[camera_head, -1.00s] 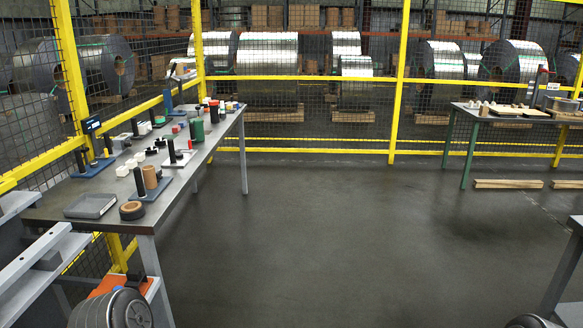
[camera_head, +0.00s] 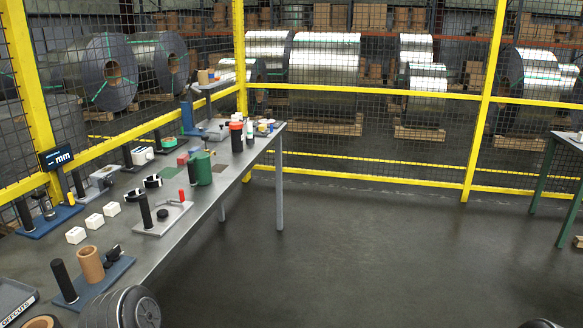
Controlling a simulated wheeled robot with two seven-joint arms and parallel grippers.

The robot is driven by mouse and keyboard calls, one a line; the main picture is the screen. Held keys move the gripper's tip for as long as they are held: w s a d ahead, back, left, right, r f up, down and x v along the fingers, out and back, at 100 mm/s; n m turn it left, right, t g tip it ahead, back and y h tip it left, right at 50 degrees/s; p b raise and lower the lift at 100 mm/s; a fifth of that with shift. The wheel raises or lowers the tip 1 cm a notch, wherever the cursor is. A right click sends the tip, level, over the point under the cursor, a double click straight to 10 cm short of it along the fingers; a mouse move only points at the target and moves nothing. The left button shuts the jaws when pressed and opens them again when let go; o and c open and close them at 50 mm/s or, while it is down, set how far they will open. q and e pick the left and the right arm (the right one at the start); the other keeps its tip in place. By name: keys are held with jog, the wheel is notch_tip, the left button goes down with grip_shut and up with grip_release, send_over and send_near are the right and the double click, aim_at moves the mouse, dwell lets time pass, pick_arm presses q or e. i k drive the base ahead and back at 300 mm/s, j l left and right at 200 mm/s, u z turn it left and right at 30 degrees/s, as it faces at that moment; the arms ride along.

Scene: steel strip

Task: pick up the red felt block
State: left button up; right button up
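A small red block (camera_head: 183,159), which looks like the red felt block, lies on the grey workbench (camera_head: 222,208) on the left. It is just behind and left of a green cylinder (camera_head: 203,168). It is small in the picture, so its felt surface cannot be made out. Neither of my grippers shows in the view. Only rounded dark parts, apparently of my own body, show at the bottom left and bottom right edges.
Near the block are a dark green pad (camera_head: 168,173) and a red-handled plate fixture (camera_head: 164,218). Nearer stand white blocks (camera_head: 94,221), a brown tube (camera_head: 90,264) and an offcuts tray (camera_head: 14,300). Yellow mesh fencing (camera_head: 367,92) runs behind. The floor right of the bench is clear.

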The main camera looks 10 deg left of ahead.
aim_at(183, 159)
jog(key=i+l+u, duration=0.2)
jog(key=i+u, duration=0.25)
jog(key=i+l+u, duration=0.85)
jog(key=i+l, duration=0.25)
jog(key=l, duration=0.2)
jog(key=i+l, duration=0.25)
jog(key=l, duration=0.2)
jog(key=i+l+u, duration=0.1)
jog(key=l, duration=0.4)
jog(key=i+l, duration=0.55)
jog(key=l, duration=0.4)
jog(key=i+l+u, duration=0.1)
jog(key=i+l, duration=0.15)
jog(key=l, duration=0.2)
jog(key=i+l, duration=0.2)
jog(key=l, duration=0.3)
jog(key=i+l, duration=0.2)
jog(key=l, duration=0.3)
jog(key=u, duration=0.05)
